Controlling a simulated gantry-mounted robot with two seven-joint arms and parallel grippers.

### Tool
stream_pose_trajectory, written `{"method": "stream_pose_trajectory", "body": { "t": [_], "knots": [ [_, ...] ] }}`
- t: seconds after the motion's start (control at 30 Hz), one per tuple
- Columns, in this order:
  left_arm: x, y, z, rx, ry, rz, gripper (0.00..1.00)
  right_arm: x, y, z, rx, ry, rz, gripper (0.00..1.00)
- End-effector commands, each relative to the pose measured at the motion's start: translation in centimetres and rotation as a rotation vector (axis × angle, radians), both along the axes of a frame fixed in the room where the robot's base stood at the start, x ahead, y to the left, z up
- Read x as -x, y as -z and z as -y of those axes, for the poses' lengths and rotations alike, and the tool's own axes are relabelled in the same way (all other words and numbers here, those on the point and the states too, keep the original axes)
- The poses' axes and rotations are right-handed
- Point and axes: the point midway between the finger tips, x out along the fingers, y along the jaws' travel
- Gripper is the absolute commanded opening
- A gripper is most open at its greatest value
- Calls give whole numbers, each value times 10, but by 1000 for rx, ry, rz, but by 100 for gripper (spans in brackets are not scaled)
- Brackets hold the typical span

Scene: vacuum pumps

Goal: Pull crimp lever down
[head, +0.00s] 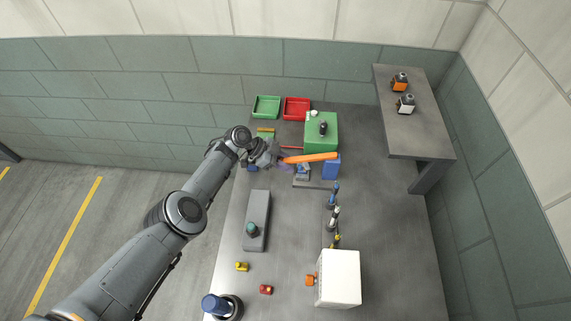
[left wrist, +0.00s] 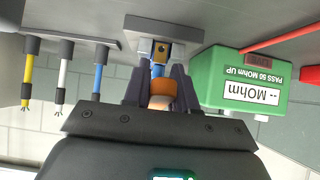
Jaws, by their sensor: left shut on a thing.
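The crimp lever (head: 312,158) is an orange bar, lying almost level above the crimp tool (head: 302,176) on the table. In the left wrist view, the lever's orange end (left wrist: 161,92) sits between the two dark fingers of my left gripper (left wrist: 159,88). My left gripper also shows in the head view (head: 275,157), at the lever's left end, shut on it. My right gripper is not in view.
A green resistance meter (head: 321,132) stands close behind the lever, and a blue box (head: 332,168) stands by its right end. Several coloured wire leads (head: 334,212) stand to the front right. Green and red trays (head: 297,108) are at the back.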

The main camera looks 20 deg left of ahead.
Motion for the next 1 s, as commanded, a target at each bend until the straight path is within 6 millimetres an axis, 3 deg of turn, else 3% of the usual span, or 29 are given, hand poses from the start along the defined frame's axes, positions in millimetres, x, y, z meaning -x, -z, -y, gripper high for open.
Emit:
{"method": "stream_pose_trajectory", "body": {
  "t": [0.23, 0.27, 0.37, 0.73, 1.0],
  "knots": [
    [2, 6, 0, -1, -3, -7, 0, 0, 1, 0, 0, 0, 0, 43],
    [3, 6, 0, -1, -3, -8, 31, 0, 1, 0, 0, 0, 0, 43],
    [2, 6, 0, -1, -4, -7, 46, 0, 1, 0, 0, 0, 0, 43],
    [2, 0, -3, -1, -3, -4, 47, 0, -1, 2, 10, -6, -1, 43],
    [8, -22, -30, -2, -5, -4, 47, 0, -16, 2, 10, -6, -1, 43]
  ]
}}
